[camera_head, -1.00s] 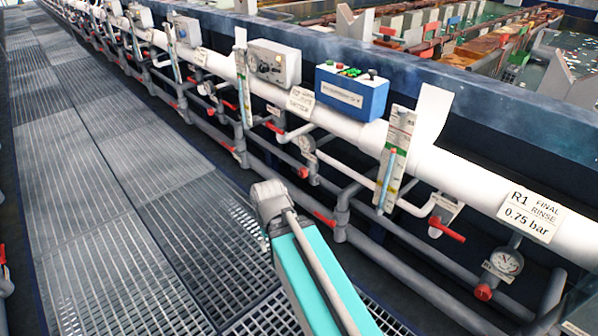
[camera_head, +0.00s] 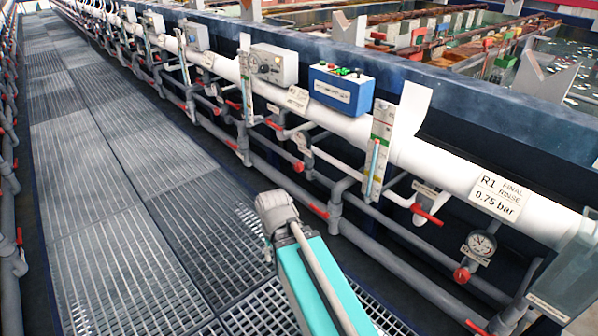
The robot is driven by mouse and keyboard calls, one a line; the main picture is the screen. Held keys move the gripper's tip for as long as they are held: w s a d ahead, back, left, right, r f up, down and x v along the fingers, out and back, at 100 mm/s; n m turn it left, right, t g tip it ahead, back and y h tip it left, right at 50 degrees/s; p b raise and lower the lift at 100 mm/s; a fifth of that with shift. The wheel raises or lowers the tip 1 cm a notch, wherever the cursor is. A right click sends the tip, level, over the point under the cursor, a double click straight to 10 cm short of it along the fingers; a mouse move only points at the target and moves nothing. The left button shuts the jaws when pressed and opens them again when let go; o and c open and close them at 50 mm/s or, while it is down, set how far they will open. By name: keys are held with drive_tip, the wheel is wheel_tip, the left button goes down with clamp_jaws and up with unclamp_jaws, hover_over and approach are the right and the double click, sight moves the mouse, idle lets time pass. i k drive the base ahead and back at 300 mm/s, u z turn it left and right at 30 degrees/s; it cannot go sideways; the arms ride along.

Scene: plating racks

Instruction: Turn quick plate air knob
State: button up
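I cannot tell which knob is the quick plate air knob, as no label with those words is readable. Small red round knobs sit below pressure gauges, one under the gauge (camera_head: 482,243) at right, a red knob (camera_head: 462,275), and another red knob (camera_head: 299,167) near the middle. A grey control box (camera_head: 273,66) with dials and a blue box (camera_head: 341,91) with coloured buttons stand on the white pipe. My teal arm link and its grey joint rise from the bottom, over the walkway. My gripper is not seen in this view.
The white pipe (camera_head: 440,168) carries an "R1 FINAL RINSE 0.75 bar" label (camera_head: 498,196). Red lever handles (camera_head: 427,215) and grey pipes jut toward the walkway. The grated walkway (camera_head: 130,255) is clear at left, with more pipes along its left edge. Tanks lie behind the dark wall.

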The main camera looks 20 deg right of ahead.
sight(298, 166)
drive_tip(key=k, duration=0.25)
drive_tip(key=z, duration=0.3)
drive_tip(key=i, duration=1.2)
drive_tip(key=u, duration=0.25)
